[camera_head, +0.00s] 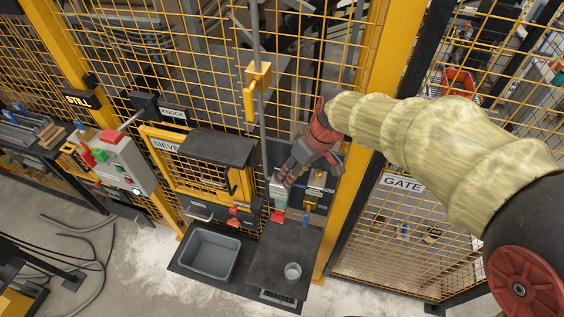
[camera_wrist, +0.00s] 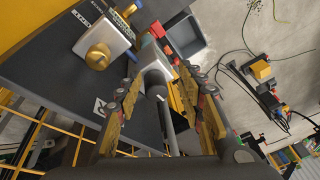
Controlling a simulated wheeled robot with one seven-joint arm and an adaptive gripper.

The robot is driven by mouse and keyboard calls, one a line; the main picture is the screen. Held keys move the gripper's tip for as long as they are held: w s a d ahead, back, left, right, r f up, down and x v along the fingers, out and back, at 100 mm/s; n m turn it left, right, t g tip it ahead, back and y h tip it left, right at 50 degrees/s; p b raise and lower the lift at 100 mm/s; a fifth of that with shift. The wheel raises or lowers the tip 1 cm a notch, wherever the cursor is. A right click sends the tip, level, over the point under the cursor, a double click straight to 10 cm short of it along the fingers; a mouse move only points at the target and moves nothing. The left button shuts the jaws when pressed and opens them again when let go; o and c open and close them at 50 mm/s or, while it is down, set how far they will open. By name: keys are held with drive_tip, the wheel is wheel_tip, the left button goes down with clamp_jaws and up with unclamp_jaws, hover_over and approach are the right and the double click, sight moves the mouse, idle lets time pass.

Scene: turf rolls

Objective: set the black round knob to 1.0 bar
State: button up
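My gripper (camera_head: 287,178) is at the panel beside the sieve station in the head view, its fingers pointing down at a small pale unit (camera_head: 279,194). Gaps show between the knob and both fingers. A short white mark sits on the knob. The knob is hidden behind my gripper in the head view. No scale or pressure reading can be made out.
A brass knob on a white block (camera_wrist: 97,57) sits beside the black knob. A grey bin (camera_head: 211,254) and a clear cup (camera_head: 293,271) stand below. Yellow mesh fencing (camera_head: 350,110) and a yellow handle (camera_head: 257,80) on a rod are close to my arm.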

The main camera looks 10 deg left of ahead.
sight(281, 170)
drive_tip(key=shift+w+a+f+n+t+y+p, duration=0.1)
drive_tip(key=shift+w+a+f+n+p, duration=0.05)
drive_tip(key=shift+w+a+f+n, duration=0.6)
drive_tip(key=shift+w+a+f+n+t+y+p, duration=0.15)
drive_tip(key=shift+w+a+f+n, duration=0.35)
drive_tip(key=shift+a+f, duration=0.4)
drive_tip(key=shift+w+a+f+n+t+y+p, duration=0.1)
drive_tip(key=shift+w+a+f+n+p, duration=0.05)
drive_tip(key=shift+w+a+f+n, duration=0.6)
drive_tip(key=shift+s+f, duration=0.1)
drive_tip(key=shift+s, duration=0.05)
drive_tip(key=shift+c, duration=0.4)
drive_tip(key=c, duration=0.7)
drive_tip(key=shift+c, duration=0.4)
